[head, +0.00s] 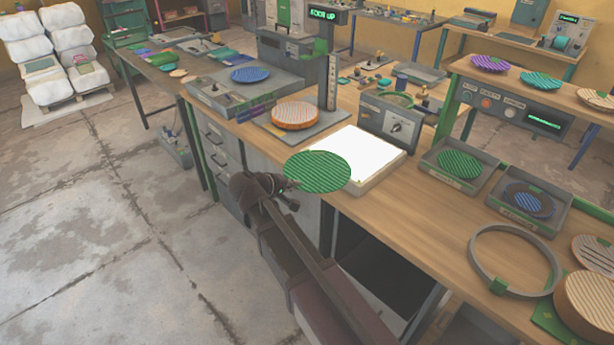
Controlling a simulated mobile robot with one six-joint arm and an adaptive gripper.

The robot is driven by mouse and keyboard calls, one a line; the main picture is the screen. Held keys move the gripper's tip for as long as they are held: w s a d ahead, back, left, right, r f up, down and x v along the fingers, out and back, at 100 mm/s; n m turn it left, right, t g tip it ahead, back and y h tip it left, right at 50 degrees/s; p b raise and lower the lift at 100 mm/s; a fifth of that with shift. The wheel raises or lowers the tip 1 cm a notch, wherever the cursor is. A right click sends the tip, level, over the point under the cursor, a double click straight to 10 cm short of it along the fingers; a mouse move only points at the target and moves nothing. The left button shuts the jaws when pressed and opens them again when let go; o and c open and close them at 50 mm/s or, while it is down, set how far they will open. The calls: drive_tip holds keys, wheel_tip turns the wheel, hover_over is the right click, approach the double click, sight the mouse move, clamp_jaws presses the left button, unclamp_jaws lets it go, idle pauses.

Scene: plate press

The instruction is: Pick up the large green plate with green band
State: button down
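A large round green plate (318,171) with fine stripes is at the end of my arm, over the front edge of the workbench and the near left corner of a lit white panel. Its left part juts out past the bench edge with nothing under it. My gripper (289,186) is at the plate's lower left rim and appears shut on it. The fingertips are partly hidden by the plate, and a separate band on its rim cannot be made out. A smaller-looking green striped plate (459,164) lies in a grey tray (484,182) on the right.
The lit panel (365,150) looks empty. Behind it are an orange-brown striped plate (295,113) on a stand with a post and a blue plate (250,75) on a grey machine. A control box (390,122), a second tray (545,228) and a grey ring (514,234) stand rightward.

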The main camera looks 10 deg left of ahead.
drive_tip(key=shift+s+a+r, duration=0.1)
drive_tip(key=shift+s+a, duration=0.15)
drive_tip(key=shift+s, duration=0.25)
drive_tip(key=shift+s+a, duration=0.2)
drive_tip(key=shift+s, duration=0.3)
